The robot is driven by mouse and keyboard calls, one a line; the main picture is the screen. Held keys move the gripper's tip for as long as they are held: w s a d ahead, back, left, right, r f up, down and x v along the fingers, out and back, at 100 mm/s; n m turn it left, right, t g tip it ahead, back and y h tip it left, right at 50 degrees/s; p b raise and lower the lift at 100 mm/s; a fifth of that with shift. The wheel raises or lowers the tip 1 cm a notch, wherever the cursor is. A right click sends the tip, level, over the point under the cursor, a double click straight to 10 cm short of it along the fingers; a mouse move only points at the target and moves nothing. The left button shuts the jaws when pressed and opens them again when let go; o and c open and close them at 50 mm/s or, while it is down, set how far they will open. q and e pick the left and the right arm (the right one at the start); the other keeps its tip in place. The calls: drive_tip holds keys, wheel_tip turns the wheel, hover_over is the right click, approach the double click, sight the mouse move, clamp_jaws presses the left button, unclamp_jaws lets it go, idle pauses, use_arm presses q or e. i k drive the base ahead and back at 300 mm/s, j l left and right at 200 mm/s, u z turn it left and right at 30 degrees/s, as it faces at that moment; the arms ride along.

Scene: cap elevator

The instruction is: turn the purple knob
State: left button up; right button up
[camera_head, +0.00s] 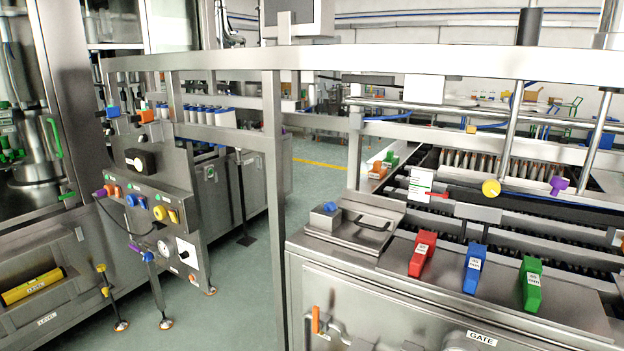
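A purple knob (558,186) sits at the right, on the rail assembly above the conveyor, to the right of a round yellow knob (491,188). A second, smaller purple part (101,193) shows at the left, on the edge of the grey control panel (150,197), beside an orange part (113,190). I cannot tell from this view which one the task names. Neither of my grippers is in view, and nothing touches either purple part.
Red (422,254), blue (474,268) and green (531,284) handles stand on the metal cabinet at the front right. A horizontal steel rail (420,62) and posts cross the view. Open floor (240,290) lies between the left machine and the cabinet.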

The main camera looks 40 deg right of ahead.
sight(558, 182)
drive_tip(key=z, duration=2.45)
